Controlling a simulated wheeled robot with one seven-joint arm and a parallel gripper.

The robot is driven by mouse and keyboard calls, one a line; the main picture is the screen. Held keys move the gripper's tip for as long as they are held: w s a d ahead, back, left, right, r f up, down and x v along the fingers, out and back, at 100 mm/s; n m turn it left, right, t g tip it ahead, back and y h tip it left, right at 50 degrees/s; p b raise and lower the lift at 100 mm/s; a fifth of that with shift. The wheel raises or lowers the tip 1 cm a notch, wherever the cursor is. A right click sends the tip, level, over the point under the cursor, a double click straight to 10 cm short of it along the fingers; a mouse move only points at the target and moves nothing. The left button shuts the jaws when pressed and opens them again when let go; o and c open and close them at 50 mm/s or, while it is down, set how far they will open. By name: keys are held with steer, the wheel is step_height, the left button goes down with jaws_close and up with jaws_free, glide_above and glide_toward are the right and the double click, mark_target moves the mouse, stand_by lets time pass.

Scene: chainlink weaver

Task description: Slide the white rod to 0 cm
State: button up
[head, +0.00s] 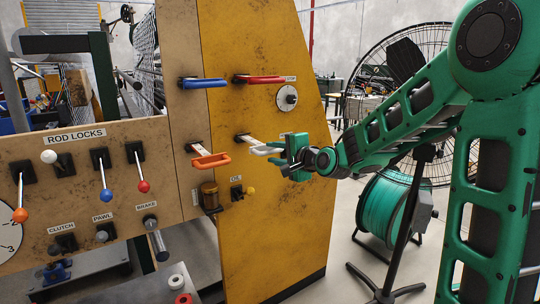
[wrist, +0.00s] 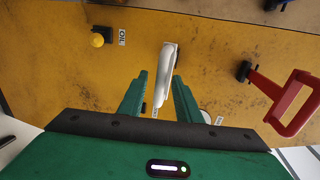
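The white rod sticks out of a slot in the yellow panel, and its white handle (head: 264,149) is at its outer end. My gripper (head: 285,150) is at the right end of this handle. In the wrist view, the white handle (wrist: 167,75) runs between my two green fingertips (wrist: 160,80). A narrow gap shows beside the left finger, and the fingers look open around the handle. The contact on the right side is hard to make out. The slot's position marks are too small to read.
Red (head: 260,79) and blue (head: 204,83) handles sit above, and an orange handle (head: 211,160) sits left. A yellow knob (head: 250,190) is below. The rod-lock levers (head: 104,194) are at the left. A green reel (head: 388,209) and fan stand right.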

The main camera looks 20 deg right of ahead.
steer(key=shift+x, duration=0.95)
jaws_close()
steer(key=shift+d, duration=0.1)
